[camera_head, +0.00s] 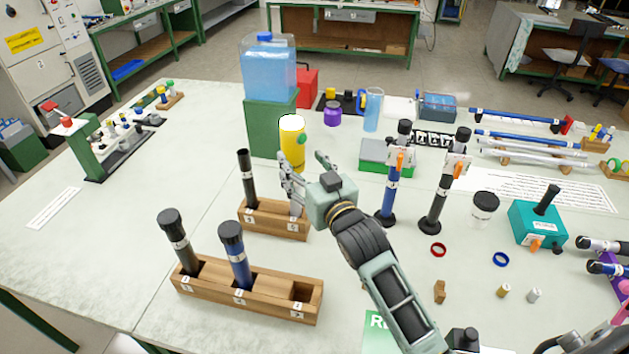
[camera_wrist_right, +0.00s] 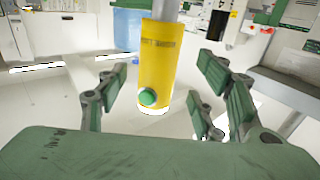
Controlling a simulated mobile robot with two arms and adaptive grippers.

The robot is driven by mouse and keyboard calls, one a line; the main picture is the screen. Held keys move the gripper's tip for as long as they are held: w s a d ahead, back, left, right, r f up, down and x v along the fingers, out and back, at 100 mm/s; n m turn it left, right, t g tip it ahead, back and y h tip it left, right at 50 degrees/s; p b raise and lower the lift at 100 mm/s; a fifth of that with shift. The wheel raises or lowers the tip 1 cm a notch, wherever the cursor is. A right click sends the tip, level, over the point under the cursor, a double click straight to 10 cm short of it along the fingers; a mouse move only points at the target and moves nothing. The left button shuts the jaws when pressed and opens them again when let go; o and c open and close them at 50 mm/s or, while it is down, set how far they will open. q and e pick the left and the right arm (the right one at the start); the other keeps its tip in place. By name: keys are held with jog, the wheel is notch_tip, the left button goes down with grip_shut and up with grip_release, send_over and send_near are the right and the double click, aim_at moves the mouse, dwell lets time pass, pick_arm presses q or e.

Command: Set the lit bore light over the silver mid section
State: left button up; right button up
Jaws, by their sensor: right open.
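The yellow bore light (camera_head: 292,142), with a green button, stands upright in front of the green stand. In the right wrist view the bore light (camera_wrist_right: 157,55) shows a bright white glow at its button end, so it looks lit. A silver shaft, the silver mid section (camera_wrist_right: 166,9), runs out of its other end. In the head view a bit of silver (camera_head: 297,206) shows in the right slot of the rear wooden rack (camera_head: 262,219); my fingers partly hide the join. My right gripper (camera_head: 308,172) is open, its fingers apart from the light. My left gripper is not in view.
A dark rod (camera_head: 247,178) stands in the rear rack. The front rack (camera_head: 250,297) holds a dark and a blue rod, with an empty right slot. A water tank (camera_head: 268,70) stands behind. Two upright rods (camera_head: 436,205) are to the right. The left tabletop is mostly clear.

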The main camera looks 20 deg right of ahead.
jog(key=s+b, duration=0.1)
jog(key=s, duration=0.6)
jog(key=shift+d, duration=0.3)
jog(key=shift+r, duration=0.1)
jog(key=shift+w, duration=0.1)
